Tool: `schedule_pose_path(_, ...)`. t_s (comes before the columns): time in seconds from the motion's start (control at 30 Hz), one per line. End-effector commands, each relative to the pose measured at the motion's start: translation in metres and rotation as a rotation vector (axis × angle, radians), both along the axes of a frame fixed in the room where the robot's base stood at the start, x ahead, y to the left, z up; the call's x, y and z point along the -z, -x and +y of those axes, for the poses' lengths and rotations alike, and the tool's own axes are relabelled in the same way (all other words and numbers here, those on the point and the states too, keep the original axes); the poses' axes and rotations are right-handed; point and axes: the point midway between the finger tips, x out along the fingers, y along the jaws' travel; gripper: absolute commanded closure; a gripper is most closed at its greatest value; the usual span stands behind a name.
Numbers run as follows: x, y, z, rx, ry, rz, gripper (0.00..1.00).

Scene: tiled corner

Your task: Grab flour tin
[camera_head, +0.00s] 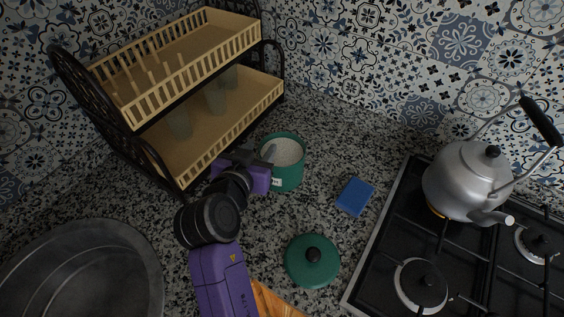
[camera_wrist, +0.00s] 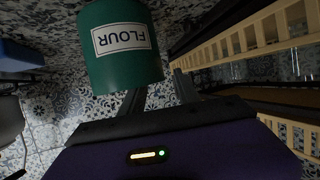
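The flour tin (camera_head: 287,176) is a green, open round tin full of white flour, upright on the speckled counter. In the wrist view the tin (camera_wrist: 120,66) appears upside down with its FLOUR label facing the camera. My gripper (camera_head: 268,162) is at the tin's left side in the head view. In the wrist view my gripper (camera_wrist: 160,84) has two grey fingers apart, at the tin's rim. One finger is partly hidden by the tin and the other is beside it. I cannot tell whether either finger touches the tin.
A green lid (camera_head: 312,268) with a black knob and a blue sponge (camera_head: 354,196) lie on the counter. A two-tier dish rack (camera_head: 215,137) with glasses stands close left of the tin. A kettle (camera_head: 463,182) sits on the stove (camera_head: 384,262) at right. A sink or basin (camera_head: 80,270) is lower left.

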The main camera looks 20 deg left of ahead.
Motion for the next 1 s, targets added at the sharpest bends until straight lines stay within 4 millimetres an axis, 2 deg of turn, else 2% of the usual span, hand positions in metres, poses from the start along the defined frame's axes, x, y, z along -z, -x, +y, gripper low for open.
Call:
schedule_pose_path(0.2, 0.008, -0.022, 0.004, 0.0, 0.0, 0.001, 0.62)
schedule_pose_path(0.47, 0.01, -0.024, 0.004, 0.0, 0.0, 0.0, 0.62)
schedule_pose_path(0.67, 0.01, -0.024, 0.004, 0.0, 0.0, 0.0, 0.99)
schedule_pose_path(1.0, 0.01, -0.023, 0.004, 0.0, 0.0, 0.001, 1.0)
